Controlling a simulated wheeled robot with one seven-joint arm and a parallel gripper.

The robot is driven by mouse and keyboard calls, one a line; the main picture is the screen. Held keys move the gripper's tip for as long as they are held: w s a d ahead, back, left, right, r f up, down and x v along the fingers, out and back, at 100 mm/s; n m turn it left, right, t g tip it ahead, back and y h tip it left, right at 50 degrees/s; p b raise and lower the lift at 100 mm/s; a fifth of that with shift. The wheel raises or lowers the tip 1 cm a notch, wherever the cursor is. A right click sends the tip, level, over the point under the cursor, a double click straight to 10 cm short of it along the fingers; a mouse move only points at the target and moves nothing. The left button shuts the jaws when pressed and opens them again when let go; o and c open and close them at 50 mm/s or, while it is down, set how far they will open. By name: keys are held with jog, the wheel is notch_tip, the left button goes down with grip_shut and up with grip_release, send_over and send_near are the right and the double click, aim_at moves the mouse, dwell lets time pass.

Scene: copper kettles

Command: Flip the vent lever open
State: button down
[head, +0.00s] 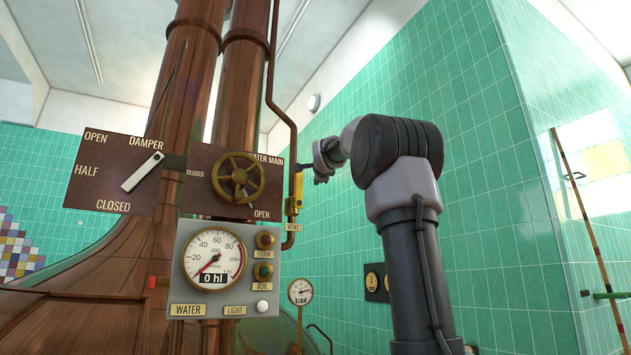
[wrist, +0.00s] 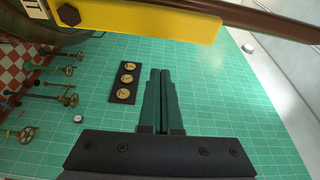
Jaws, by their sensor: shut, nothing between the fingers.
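The vent lever (head: 298,188) is a yellow bar beside the copper pipe, standing roughly upright above the VENT label (head: 293,227). In the wrist view the yellow lever (wrist: 170,20) crosses the top of the picture, with a dark bolt near its left end. My gripper (head: 318,173) is just right of the lever's upper part in the head view. In the wrist view its dark green fingers (wrist: 161,75) are together and empty, and the lever shows beyond their tips. I cannot tell whether they touch it.
The damper plate (head: 100,178), the water main wheel (head: 238,178) and the gauge panel (head: 228,270) are left of the lever. A small dial (head: 300,291) is below. Green tiled wall (head: 480,200) stands behind my arm. A pole (head: 585,225) leans at right.

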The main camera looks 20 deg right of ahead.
jog(key=v, duration=1)
jog(key=shift+s, duration=0.1)
